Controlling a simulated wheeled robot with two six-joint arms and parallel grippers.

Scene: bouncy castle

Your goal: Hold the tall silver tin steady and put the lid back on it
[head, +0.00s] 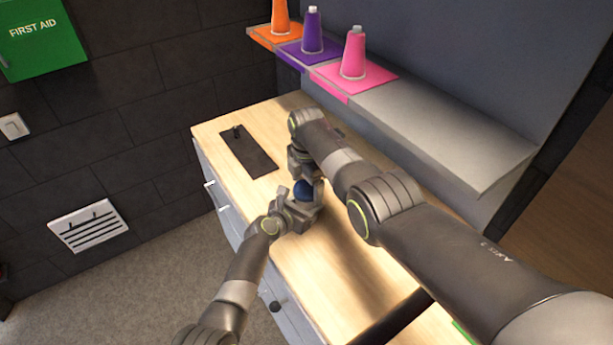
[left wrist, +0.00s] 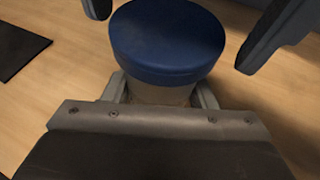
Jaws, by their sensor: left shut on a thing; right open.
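The tall tin (left wrist: 160,95) shows in the left wrist view as a short strip of body under a round blue lid (left wrist: 167,42). The lid sits over the tin's top and looks level; I cannot tell how tightly it fits. The lid also shows in the head view (head: 303,191). My left gripper (head: 304,207) is shut on the tin, a finger on each side below the lid. My right gripper (head: 305,177) is above the tin, pointing down. Its open fingers show apart on both sides of the lid in the left wrist view (left wrist: 185,25). Most of the tin is hidden.
A dark mat (head: 250,155) with a small black item (head: 237,131) lies on the wooden counter (head: 215,128). A grey shelf (head: 440,130) above holds orange (head: 280,18), purple (head: 312,30) and pink (head: 354,53) cones, close behind my right arm. The counter's left end is mostly clear.

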